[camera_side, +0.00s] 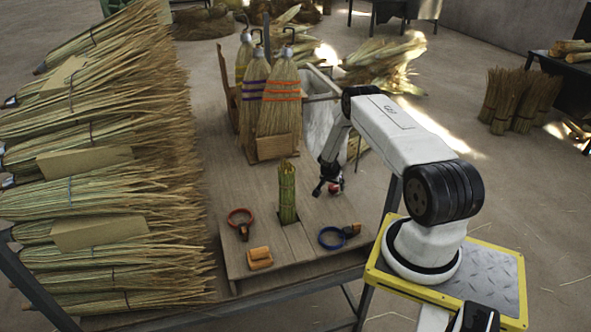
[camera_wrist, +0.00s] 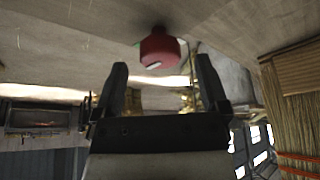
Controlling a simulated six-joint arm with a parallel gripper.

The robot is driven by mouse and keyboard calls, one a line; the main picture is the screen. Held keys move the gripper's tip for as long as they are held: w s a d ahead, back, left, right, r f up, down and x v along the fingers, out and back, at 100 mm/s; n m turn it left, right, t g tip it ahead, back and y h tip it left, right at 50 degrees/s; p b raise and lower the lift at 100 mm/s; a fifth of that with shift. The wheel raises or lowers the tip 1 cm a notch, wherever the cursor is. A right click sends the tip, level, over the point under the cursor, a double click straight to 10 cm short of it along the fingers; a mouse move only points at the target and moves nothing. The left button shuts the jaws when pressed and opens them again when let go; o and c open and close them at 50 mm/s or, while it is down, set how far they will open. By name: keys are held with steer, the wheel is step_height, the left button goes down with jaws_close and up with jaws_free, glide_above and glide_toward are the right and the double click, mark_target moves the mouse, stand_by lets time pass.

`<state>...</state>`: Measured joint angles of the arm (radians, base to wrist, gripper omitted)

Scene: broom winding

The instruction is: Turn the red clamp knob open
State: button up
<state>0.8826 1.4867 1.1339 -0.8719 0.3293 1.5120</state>
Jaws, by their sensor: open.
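The red clamp knob (camera_wrist: 160,50) shows in the wrist view at top centre, against the pale wooden surface. It has a light mark on its side. It is just beyond the fingertips, roughly centred between them, with no contact visible. My gripper (camera_wrist: 160,76) is open, with a finger on each side and nothing between them. In the side view my gripper (camera_side: 328,186) is low over the right part of the bench, and a small red patch of the knob (camera_side: 335,188) shows beside it, partly hidden by the fingers.
An upright green stalk bundle (camera_side: 288,193) stands left of my gripper. An orange ring tool (camera_side: 240,217), a blue ring tool (camera_side: 333,237) and an orange block (camera_side: 260,257) lie near the front. Finished brooms (camera_side: 279,100) stand behind; stacked straw bundles (camera_side: 110,170) fill the left.

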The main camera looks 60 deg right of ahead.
steer(key=shift+x, duration=0.85)
jaws_close()
steer(key=shift+s+n+t, duration=0.1)
steer(key=shift+n+t, duration=0.6)
steer(key=shift+n, duration=1.2)
steer(key=shift+d+n, duration=0.1)
steer(key=shift+n, duration=0.3)
jaws_free()
